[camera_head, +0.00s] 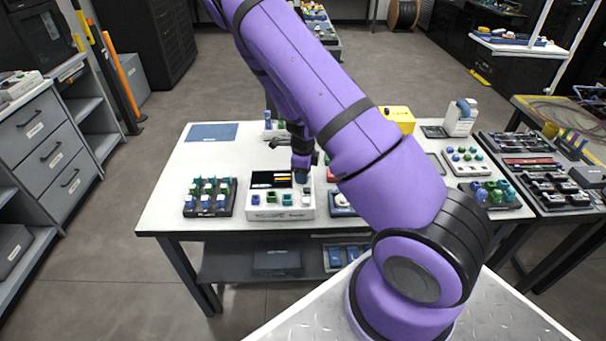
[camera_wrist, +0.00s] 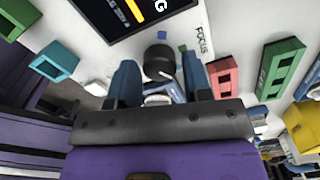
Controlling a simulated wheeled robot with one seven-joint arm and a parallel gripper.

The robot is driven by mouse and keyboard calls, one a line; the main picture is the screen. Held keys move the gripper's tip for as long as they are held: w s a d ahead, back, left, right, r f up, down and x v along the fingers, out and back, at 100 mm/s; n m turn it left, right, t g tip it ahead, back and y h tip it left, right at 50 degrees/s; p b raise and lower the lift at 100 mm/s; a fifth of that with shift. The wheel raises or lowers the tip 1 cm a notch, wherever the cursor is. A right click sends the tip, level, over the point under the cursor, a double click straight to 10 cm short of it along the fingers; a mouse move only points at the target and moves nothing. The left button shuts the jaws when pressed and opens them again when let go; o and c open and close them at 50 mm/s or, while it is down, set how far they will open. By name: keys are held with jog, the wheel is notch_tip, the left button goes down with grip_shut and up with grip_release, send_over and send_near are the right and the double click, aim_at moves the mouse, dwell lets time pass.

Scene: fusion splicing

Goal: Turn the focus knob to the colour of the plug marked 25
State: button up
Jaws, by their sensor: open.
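The black focus knob (camera_wrist: 158,60) sits on a white panel beside the printed word FOCUS. In the head view my gripper (camera_head: 302,174) is over the right part of the white splicer (camera_head: 280,213). A green plug (camera_wrist: 280,68), a red plug (camera_wrist: 222,77) and a teal plug (camera_wrist: 55,62) show in the wrist view. I cannot read the number 25 on any plug.
The splicer's dark screen (camera_head: 270,180) shows a yellow bar. A dark rack of blue and green plugs (camera_head: 210,203) stands to the left, with other racks (camera_head: 490,195) at the right. A blue mat (camera_head: 212,132) lies at the back left. The table's left side (camera_head: 165,195) is clear.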

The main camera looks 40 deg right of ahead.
jog(key=shift+f, duration=0.25)
jog(key=c, duration=0.6)
jog(key=shift+c, duration=0.3)
jog(key=shift+n, duration=0.3)
jog(key=n, duration=0.5)
jog(key=shift+n, duration=0.3)
jog(key=n, duration=0.5)
jog(key=shift+n, duration=0.4)
